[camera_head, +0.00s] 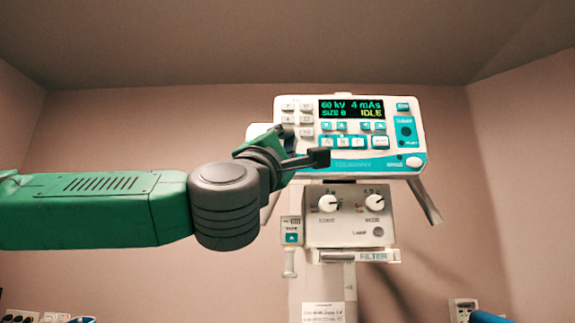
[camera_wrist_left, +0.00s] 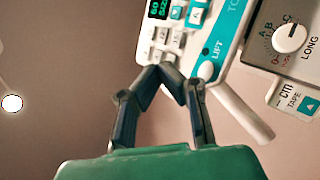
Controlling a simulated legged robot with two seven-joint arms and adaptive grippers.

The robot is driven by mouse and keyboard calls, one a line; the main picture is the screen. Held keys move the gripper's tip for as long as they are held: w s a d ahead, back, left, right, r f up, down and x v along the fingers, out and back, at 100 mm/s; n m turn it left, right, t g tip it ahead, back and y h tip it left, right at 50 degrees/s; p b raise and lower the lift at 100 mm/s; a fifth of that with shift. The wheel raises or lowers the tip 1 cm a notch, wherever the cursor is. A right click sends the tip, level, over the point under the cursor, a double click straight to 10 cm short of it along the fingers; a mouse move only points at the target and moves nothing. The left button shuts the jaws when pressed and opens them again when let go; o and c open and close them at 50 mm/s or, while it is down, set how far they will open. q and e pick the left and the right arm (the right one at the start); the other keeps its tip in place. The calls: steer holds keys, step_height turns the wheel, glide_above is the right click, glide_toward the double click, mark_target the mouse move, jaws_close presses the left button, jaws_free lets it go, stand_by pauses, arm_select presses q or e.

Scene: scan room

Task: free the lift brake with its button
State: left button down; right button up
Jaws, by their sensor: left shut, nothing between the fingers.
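The white and teal control panel (camera_head: 350,168) faces me, its display reading 60 kV, 4 mAs and IDLE. In the left wrist view, a white oval button (camera_wrist_left: 206,71) sits beside the word LIFT at the panel's lower corner. In the head view my left arm hides that corner. My left gripper (camera_head: 320,157) is shut and empty in front of the panel's lower left part. In the wrist view its fingertips (camera_wrist_left: 160,74) overlap the panel edge near small keys, to the left of the LIFT button; contact cannot be told. My right gripper is not in view.
Another white oval button (camera_head: 414,161) is at the panel's lower right. Below are a box with two knobs (camera_head: 350,217), a tape unit (camera_head: 291,236) and a FILTER slot (camera_head: 373,256). A handle (camera_head: 425,201) juts down at right. A wall box (camera_head: 464,309) is lower right.

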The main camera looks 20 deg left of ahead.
arm_select(q)
steer(key=w+p, duration=0.1)
steer(key=w, duration=0.1)
steer(key=w+a+p, duration=0.1)
steer(key=w, duration=0.2)
steer(key=w+p, duration=0.1)
steer(key=w, duration=0.2)
steer(key=shift+w+a+p, duration=0.25)
steer(key=shift+p, duration=0.1)
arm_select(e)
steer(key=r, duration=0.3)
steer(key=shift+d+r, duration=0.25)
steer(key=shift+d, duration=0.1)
arm_select(q)
steer(key=shift+a, duration=0.4)
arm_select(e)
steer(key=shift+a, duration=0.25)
arm_select(q)
steer(key=shift+d, duration=0.25)
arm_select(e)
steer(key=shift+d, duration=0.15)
arm_select(q)
steer(key=shift+w+a, duration=0.1)
steer(key=shift+a, duration=0.05)
steer(key=shift+w+a, duration=0.1)
steer(key=shift+w, duration=0.1)
